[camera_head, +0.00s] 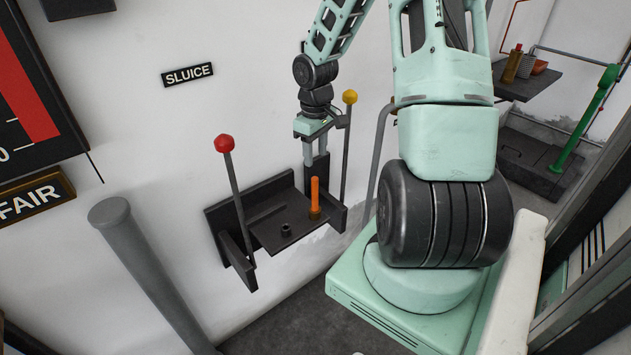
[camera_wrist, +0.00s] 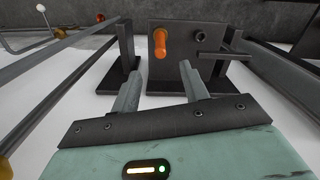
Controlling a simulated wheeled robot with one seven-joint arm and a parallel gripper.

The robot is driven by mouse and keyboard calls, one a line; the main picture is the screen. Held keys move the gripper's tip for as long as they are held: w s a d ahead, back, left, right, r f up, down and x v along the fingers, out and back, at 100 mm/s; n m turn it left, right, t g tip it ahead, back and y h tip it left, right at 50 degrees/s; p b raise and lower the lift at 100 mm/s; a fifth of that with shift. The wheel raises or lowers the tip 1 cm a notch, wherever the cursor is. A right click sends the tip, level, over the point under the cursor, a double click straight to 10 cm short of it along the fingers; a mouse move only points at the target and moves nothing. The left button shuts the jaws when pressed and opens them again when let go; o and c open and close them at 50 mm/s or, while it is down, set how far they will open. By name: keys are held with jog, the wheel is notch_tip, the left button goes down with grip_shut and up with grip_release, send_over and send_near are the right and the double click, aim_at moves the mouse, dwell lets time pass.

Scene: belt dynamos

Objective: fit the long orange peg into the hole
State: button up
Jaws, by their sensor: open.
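The long orange peg (camera_head: 315,196) stands upright near the right end of a dark wall shelf (camera_head: 268,222). A small dark raised socket (camera_head: 286,229) sits on the shelf to its left; I cannot see into its opening. My gripper (camera_head: 316,160) is open and empty, pointing down above and behind the peg, apart from it. In the wrist view the peg (camera_wrist: 160,43) shows beyond the spread fingers, roughly between them, touching neither.
A red-knobbed lever (camera_head: 225,143) rises at the shelf's left and a yellow-knobbed lever (camera_head: 350,97) at its right, close beside my gripper. A grey post (camera_head: 150,265) stands at left. Open air lies in front of the shelf.

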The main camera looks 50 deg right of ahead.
aim_at(315, 178)
notch_tip(315, 178, down, 11)
jog(key=shift+r+b, duration=0.1)
jog(key=shift+b, duration=0.4)
grip_shut()
jog(key=shift+r+p, duration=2.3)
jog(key=w+a+r+p, duration=0.2)
jog(key=a+r+p, duration=0.1)
jog(key=a, duration=0.7)
jog(key=shift+w+r+p, duration=0.25)
jog(key=shift+r+p, duration=0.05)
jog(key=shift+r, duration=0.5)
jog(key=shift+a, duration=0.1)
